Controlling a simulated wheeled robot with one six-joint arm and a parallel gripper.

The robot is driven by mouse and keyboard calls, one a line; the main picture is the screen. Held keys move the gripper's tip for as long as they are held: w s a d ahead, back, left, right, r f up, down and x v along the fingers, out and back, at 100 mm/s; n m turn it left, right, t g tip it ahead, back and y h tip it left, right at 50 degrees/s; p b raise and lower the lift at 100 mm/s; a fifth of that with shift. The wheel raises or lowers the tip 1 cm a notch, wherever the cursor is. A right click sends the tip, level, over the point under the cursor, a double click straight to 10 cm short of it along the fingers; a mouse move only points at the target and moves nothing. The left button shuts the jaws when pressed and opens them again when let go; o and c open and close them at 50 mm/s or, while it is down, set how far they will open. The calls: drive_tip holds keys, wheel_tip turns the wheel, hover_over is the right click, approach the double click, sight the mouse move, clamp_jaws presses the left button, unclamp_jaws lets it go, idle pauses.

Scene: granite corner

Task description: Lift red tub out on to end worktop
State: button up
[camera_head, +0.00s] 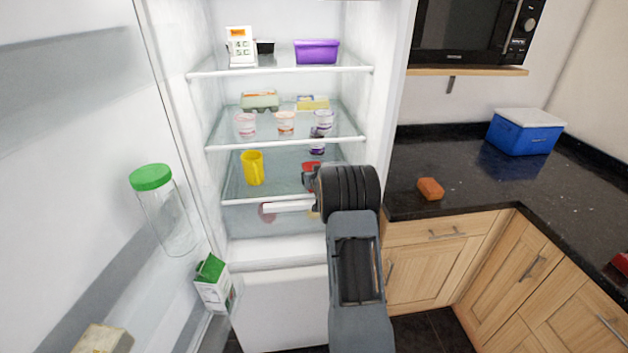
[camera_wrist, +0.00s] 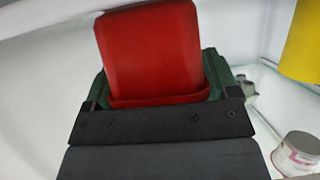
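The red tub (camera_head: 312,168) is on the lower glass shelf of the open fridge, mostly hidden behind my gripper (camera_head: 309,180) in the head view. In the wrist view the red tub (camera_wrist: 150,50) fills the space between the green finger pads of my gripper (camera_wrist: 155,88). The pads meet its sides with no visible gap, so my gripper looks shut on it. Its underside and any shelf contact are not clear. The end worktop (camera_head: 465,180) is the black granite top right of the fridge.
A yellow jug (camera_head: 253,168) stands left of the tub, and a purple-and-white pot (camera_head: 317,142) behind it. Pots stand on the shelf above. The worktop holds an orange block (camera_head: 430,188) and a blue cool box (camera_head: 525,132), with clear room between. The fridge door (camera_head: 95,130) stands open left.

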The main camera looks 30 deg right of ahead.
drive_tip(key=c, duration=0.6)
drive_tip(key=shift+r, duration=0.2)
